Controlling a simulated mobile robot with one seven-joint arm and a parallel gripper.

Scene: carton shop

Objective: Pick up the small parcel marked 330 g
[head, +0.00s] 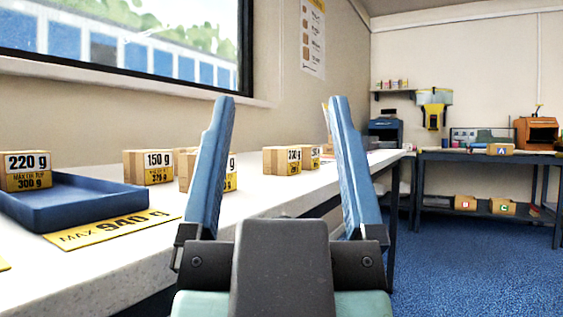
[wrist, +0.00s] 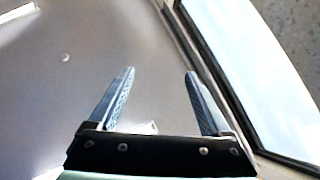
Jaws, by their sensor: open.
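My gripper (head: 282,99) is open and empty in the head view, its two blue fingers pointing up in front of the bench. It also shows open in the wrist view (wrist: 160,72), with no parcel between the fingers. Small brown parcels stand along the white bench. One parcel (head: 276,161) appears between the fingers but farther off; its label is too small to read surely. Another parcel (head: 309,157) stands just right of it, label also unclear. A parcel (head: 184,172) is partly hidden behind the left finger, its number covered. I cannot tell which is marked 330 g.
A parcel marked 150 g (head: 147,167) stands behind the tray. A dark table (head: 487,157) stands at far right beyond blue floor.

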